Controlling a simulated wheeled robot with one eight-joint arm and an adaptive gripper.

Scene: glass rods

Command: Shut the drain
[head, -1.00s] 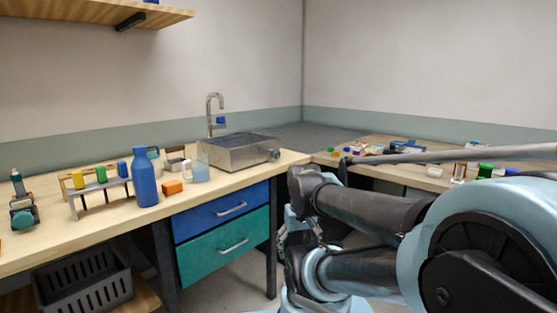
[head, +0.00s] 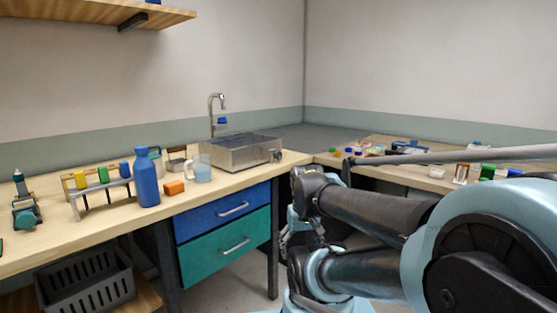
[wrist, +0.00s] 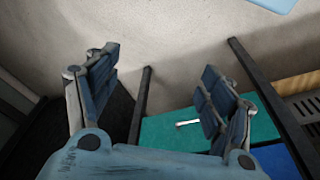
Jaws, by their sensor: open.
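The steel sink (head: 237,155) stands on the wooden counter near the corner, with a tall curved faucet (head: 216,112) behind it. A small dark knob (head: 277,155) shows on the sink's right side. The sink's inside and its drain are hidden from this angle. My gripper (head: 297,232) hangs below counter height, right of the drawers and well apart from the sink. In the wrist view, my gripper (wrist: 160,62) has its two fingers spread with nothing between them.
A blue drawer (head: 215,212) and a green drawer (head: 222,248) sit under the counter; the green one also shows in the wrist view (wrist: 170,132). The side counter holds several small items.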

